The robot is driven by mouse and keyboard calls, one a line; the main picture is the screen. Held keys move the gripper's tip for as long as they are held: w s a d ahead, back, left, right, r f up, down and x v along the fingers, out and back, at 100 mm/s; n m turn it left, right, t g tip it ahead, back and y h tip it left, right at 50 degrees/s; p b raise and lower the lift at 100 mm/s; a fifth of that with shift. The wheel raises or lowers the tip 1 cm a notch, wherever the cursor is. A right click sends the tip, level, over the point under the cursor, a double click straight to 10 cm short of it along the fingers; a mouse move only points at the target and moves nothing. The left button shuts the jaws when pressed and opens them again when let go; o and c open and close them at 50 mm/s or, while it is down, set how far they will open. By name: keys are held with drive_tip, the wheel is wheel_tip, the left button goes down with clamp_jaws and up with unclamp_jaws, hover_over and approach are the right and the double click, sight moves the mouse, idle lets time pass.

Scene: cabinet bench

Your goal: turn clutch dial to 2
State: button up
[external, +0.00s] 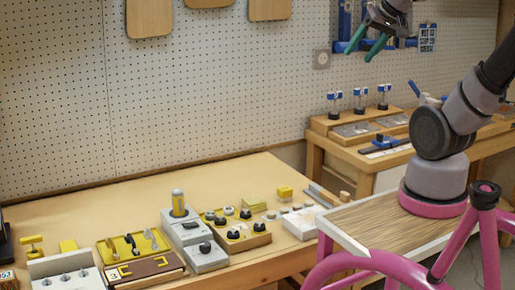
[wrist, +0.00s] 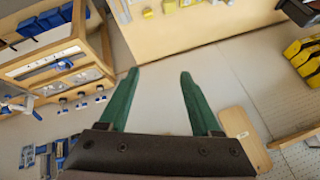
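No dial is readable as the clutch dial, and no number 2 can be made out. On the bench in the external view, a grey unit (external: 183,232) carries an upright yellow cylinder (external: 178,199) and a black knob (external: 205,247).
A tray of tools (external: 131,246) and a brown box (external: 145,269) stand left of the grey unit. The bench top (external: 75,215) behind them is clear. A wooden shelf unit (external: 350,143) with blue-topped parts stands at right. Wooden boards (external: 149,17) hang on the pegboard.

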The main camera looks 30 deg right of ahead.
drive_tip(key=w+a+f+n+g, duration=0.2)
drive_tip(key=w+a+f+n, duration=0.2)
drive_tip(key=w+a+n, duration=0.35)
drive_tip(key=n+g+h, duration=0.2)
drive_tip(key=n+g, duration=0.3)
drive_tip(key=n, duration=1.2)
hover_over(205, 243)
wheel_tip(205, 243, down, 31)
drive_tip(key=shift+m, duration=0.35)
wheel_tip(205, 243, down, 11)
drive_tip(key=shift+r, duration=0.15)
clamp_jaws()
